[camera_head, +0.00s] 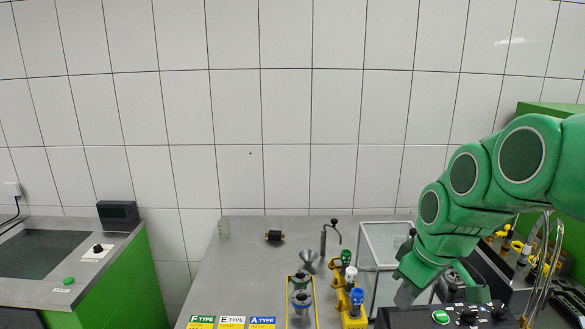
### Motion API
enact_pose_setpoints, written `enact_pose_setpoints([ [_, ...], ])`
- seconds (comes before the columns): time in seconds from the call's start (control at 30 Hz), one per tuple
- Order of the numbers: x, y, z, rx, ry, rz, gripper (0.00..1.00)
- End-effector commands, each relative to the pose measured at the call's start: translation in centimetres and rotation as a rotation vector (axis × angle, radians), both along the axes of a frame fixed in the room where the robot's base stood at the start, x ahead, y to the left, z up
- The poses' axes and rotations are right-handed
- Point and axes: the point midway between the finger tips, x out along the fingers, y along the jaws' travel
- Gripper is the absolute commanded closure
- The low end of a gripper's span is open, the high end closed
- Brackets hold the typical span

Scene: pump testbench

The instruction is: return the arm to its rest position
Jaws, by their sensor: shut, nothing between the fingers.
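My green arm comes in from the right edge and bends down over the right part of the grey bench (240,262).
A yellow stand with funnels (301,299) and a yellow rack with coloured knobs (352,296) stand left of the gripper. A black control panel (450,317) lies below the arm. A green cabinet with a dark screen (118,213) stands left, across a gap.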

Motion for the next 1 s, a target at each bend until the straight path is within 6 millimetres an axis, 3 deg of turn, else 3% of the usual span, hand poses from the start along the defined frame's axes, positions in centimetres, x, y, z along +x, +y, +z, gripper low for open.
enact_pose_setpoints([
  [0.1,-4.6,2.8,-1.4,-0.025,0.095,-0.096,1.0],
  [0.2,-8.6,4.3,-2.8,-0.051,0.174,-0.202,1.0],
  [0.4,-15.8,5.6,-5.4,-0.105,0.303,-0.438,1.0],
  [0.5,-18.2,5.7,-6.4,-0.125,0.343,-0.531,1.0],
  [0.7,-20.3,5.7,-7.1,-0.141,0.376,-0.621,1.0],
  [1.0,-20.3,5.7,-7.1,-0.141,0.376,-0.621,1.0],
])
